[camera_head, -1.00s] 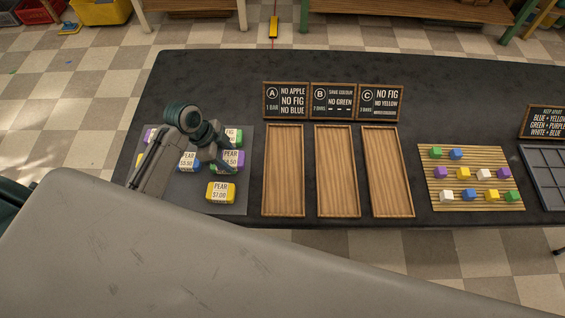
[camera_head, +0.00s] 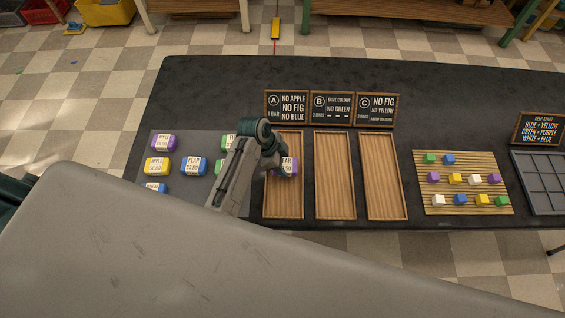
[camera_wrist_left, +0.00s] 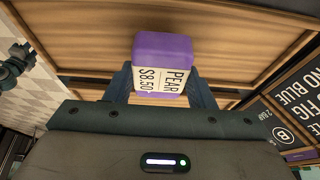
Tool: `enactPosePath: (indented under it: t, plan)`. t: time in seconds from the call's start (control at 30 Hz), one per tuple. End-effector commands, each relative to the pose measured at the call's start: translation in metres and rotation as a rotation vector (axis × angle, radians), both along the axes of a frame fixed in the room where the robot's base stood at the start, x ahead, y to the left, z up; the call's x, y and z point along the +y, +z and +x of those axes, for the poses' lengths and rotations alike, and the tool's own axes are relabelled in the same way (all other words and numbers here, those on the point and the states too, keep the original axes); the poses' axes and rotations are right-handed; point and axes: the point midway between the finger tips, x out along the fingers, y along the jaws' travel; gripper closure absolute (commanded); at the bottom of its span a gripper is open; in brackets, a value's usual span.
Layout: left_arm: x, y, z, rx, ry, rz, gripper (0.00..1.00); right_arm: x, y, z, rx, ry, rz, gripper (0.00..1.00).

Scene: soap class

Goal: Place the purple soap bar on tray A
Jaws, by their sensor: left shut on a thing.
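A purple soap bar (camera_head: 288,166) with a pear $8.50 label is over the upper middle of tray A (camera_head: 284,208), the leftmost wooden tray. In the left wrist view the purple bar (camera_wrist_left: 163,50) sits between the fingers of my left gripper (camera_wrist_left: 163,88), with wood behind it. My left gripper (camera_head: 279,167) is shut on it. I cannot tell whether the bar touches the tray floor. Sign A (camera_head: 287,105) reads no apple, no fig, no blue. My right gripper is out of view.
Several soap bars lie on the grey mat (camera_head: 147,140) at left, including another purple bar (camera_head: 163,143). Tray B (camera_head: 335,175) and tray C (camera_head: 381,175) are empty. A slatted board (camera_head: 461,189) with small coloured blocks and a divided grey tray (camera_head: 545,180) lie further right.

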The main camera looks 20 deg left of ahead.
Motion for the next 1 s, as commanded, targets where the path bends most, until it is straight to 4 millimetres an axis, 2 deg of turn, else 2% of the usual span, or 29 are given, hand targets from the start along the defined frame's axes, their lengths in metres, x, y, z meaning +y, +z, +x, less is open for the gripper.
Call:
enactPosePath:
  t: [0.03, 0.17, 0.5, 0.53, 0.63, 1.0]
  plan:
    - [0.0, -0.004, 0.0, 0.003, 0.0, 0.0, 0.8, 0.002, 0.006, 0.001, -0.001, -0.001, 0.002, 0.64]
    - [0.0, -0.016, 0.0, 0.0, 0.0, -0.001, 0.8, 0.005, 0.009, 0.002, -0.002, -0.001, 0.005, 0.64]
    - [0.0, -0.02, 0.0, -0.001, 0.0, -0.002, 0.8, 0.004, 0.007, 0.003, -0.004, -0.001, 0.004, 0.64]
    - [0.0, -0.02, 0.0, -0.001, 0.0, -0.002, 0.47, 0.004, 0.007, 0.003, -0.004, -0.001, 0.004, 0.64]
    - [0.0, -0.02, 0.0, -0.001, 0.0, -0.001, 0.29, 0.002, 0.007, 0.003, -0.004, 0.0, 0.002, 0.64]
    - [0.002, -0.015, 0.0, -0.004, 0.0, -0.001, 0.29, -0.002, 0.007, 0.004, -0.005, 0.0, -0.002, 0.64]
